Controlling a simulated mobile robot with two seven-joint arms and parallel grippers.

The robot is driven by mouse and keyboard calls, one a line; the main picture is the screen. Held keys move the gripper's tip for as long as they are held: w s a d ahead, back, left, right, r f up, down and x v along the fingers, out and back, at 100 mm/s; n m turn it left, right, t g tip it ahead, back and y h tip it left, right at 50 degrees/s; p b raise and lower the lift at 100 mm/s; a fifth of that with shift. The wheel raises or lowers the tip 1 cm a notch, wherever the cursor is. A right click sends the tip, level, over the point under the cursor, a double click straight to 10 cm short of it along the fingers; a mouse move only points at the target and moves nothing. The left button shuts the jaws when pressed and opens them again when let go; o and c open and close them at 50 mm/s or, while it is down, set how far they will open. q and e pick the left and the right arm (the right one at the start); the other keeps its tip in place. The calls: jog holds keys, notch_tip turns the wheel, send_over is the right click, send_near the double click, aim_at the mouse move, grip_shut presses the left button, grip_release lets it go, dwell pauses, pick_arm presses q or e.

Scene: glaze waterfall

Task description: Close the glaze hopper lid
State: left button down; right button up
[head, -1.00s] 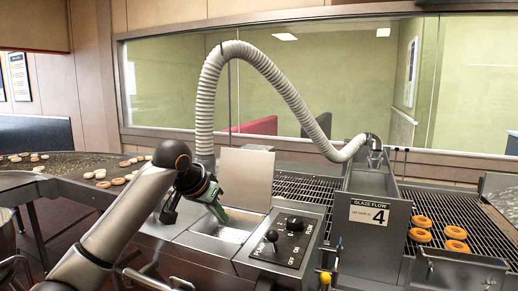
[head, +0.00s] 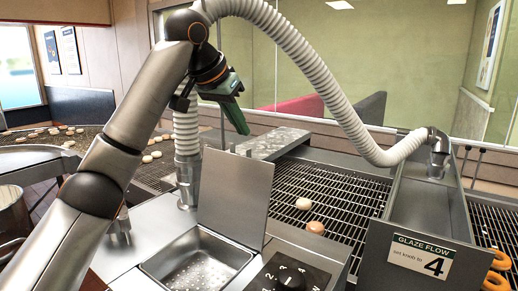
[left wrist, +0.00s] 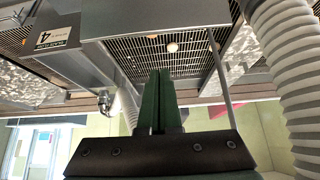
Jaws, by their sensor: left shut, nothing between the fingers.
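The glaze hopper lid (head: 235,196) is a flat grey metal plate. It stands upright, open, at the back edge of the hopper. The hopper (head: 193,262) is a square steel basin with a speckled bottom, uncovered in front of the lid. My left gripper (head: 240,122) has green fingers, shut and empty. In the head view it hangs above the lid's top edge, apart from it, apparently on the far side. In the left wrist view its fingers (left wrist: 159,100) lie side by side below a grey panel that may be the lid. My right gripper is not in view.
A ribbed hose (head: 290,45) arches above the conveyor grate (head: 335,190), which carries rings. A knob panel (head: 290,275) sits right of the hopper. The Glaze Flow housing (head: 420,255) stands further right. A vertical hose section (head: 187,140) rises left of the lid.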

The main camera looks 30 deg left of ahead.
pick_arm(q)
notch_tip(320, 180, down, 8)
jog(key=w+p, duration=0.1)
jog(key=shift+w+r, duration=0.15)
jog(key=shift+w, duration=0.25)
jog(key=shift+d, duration=0.1)
dwell(0.5)
